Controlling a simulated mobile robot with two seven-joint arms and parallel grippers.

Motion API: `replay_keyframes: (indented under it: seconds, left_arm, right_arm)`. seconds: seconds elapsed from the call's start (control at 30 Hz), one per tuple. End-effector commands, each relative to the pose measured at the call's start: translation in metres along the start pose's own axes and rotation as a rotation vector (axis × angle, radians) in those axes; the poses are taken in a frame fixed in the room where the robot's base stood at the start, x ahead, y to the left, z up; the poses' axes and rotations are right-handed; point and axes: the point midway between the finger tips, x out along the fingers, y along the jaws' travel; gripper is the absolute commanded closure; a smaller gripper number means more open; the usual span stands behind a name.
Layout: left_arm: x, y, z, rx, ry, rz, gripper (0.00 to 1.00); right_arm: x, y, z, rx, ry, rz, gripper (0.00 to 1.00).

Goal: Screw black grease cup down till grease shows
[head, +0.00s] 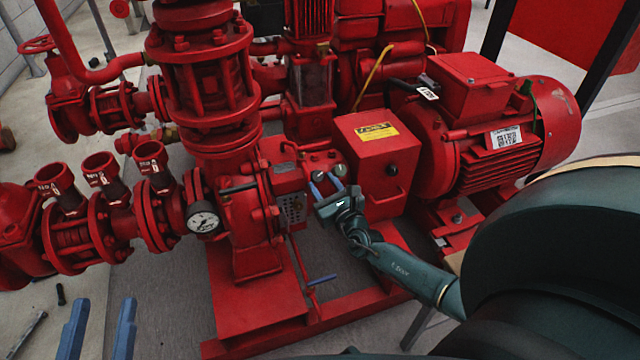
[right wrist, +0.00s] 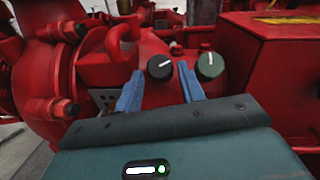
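The black grease cup (right wrist: 159,68) is a round knob with a white line on its top, on the red pump housing. A green grease cup (right wrist: 210,66) with a white line sits just to its right. My right gripper (right wrist: 162,88) is open, its blue fingers pointing at the black cup, one to each side in the picture. I cannot tell whether they touch it. In the head view this gripper (head: 322,182) is at the cups, with the green cup (head: 340,170) beside it. My left gripper (head: 102,308) is open and empty at the lower left.
A red box with a yellow label (head: 378,150) stands close right of the cups. A pressure gauge (head: 203,220) and red flanged pipes (head: 70,235) are to the left. The red motor (head: 500,130) is at the right. Small dark items (head: 60,294) lie on the floor.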

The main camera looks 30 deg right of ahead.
Motion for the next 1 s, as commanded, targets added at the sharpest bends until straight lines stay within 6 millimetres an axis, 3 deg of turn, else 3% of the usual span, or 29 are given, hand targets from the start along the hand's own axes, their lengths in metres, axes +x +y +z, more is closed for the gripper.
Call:
replay_keyframes:
  seconds: [0.2, 0.5, 0.9, 1.0]
  left_arm:
    - [0.0, 0.001, 0.002, -0.021, 0.004, 0.002, 0.61]
    - [0.0, 0.002, 0.001, -0.024, 0.006, 0.005, 0.61]
    - [0.001, 0.002, -0.001, -0.02, 0.013, 0.008, 0.61]
    - [0.001, 0.002, -0.003, -0.019, 0.013, 0.009, 0.61]
  right_arm:
    - [0.019, 0.0, -0.001, 0.0, 0.0, -0.001, 0.61]
    - [0.021, 0.0, 0.0, 0.0, 0.001, 0.0, 0.61]
    - [0.021, 0.0, 0.0, 0.0, 0.001, 0.0, 0.93]
    - [0.021, 0.001, 0.001, 0.013, 0.0, -0.011, 0.93]
